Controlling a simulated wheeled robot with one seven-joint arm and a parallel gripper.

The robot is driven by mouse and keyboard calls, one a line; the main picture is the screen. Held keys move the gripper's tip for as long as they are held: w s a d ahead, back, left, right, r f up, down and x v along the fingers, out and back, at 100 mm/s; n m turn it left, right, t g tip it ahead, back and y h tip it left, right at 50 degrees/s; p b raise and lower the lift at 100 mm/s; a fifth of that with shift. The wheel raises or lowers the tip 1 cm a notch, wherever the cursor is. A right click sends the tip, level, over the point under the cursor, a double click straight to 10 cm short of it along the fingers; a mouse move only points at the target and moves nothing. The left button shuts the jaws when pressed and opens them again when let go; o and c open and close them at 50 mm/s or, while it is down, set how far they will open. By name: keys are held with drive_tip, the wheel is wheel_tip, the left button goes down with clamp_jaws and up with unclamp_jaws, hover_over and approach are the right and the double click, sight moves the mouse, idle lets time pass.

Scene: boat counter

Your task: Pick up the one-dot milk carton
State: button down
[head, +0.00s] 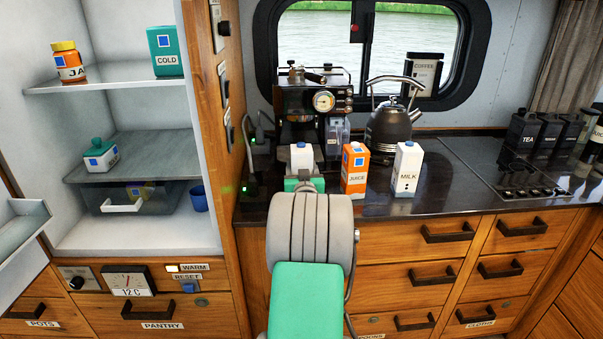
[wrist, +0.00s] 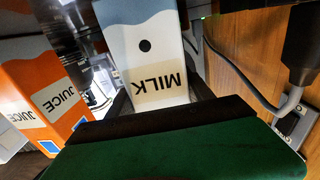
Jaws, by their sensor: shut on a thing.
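The one-dot milk carton is white with a blue band, a MILK label and a single black dot in the wrist view (wrist: 145,50). In the head view its top (head: 303,157) shows above my arm, which hides the rest. My gripper (head: 304,184) is shut on this carton; the wrist view shows dark fingers on both sides of it. Another milk carton (head: 407,170) stands upright on the counter to the right, with dots low on its front.
An orange juice carton (head: 355,169) stands between the two milk cartons, close to my gripper's right. An espresso machine (head: 305,100) and a kettle (head: 391,125) stand behind. A wooden panel with cables (wrist: 250,85) is close beside the carton.

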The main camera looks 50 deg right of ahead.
drive_tip(key=shift+r, duration=0.25)
